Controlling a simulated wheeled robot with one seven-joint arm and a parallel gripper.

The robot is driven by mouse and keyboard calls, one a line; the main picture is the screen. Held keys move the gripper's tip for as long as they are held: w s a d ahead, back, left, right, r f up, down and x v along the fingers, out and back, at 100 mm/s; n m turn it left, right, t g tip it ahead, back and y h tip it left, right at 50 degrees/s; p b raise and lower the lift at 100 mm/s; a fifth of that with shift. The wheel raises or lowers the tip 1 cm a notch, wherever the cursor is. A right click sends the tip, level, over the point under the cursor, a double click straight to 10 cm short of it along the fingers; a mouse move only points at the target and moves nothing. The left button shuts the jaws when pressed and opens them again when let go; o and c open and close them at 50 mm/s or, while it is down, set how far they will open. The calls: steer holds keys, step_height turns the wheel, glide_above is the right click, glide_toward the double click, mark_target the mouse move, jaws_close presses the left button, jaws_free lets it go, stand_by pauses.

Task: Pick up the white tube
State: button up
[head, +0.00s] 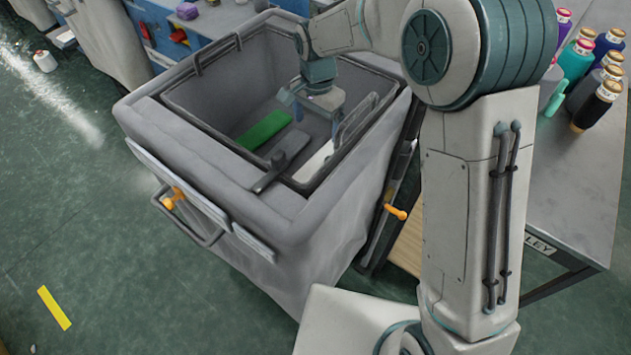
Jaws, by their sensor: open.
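A long white piece (316,161), probably the white tube, lies inside the grey cloth-covered bin (180,135) near its front right inner wall. Only part of it shows; the bin's rim and a wire handle cover some of it. My gripper (317,118) reaches down into the bin from above. Its two fingers are spread apart with nothing seen between them. It is above and behind the white piece, and I cannot tell how far above.
A green piece (264,130) and a dark grey long piece (283,158) also lie in the bin. The bin's raised walls and wire handles surround my gripper. A white cone (45,61) sits on the floor.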

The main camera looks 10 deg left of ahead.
step_height(320, 180, down, 4)
steer(key=b, duration=0.2)
glide_above(314, 169)
steer(key=f, duration=0.7)
steer(key=shift+d+f, duration=0.1)
steer(key=shift+d, duration=0.3)
steer(key=shift+a+f, duration=0.2)
steer(key=shift+f, duration=1.25)
steer(key=shift+a+f, duration=0.15)
steer(key=shift+f, duration=1.25)
steer(key=c, duration=1.1)
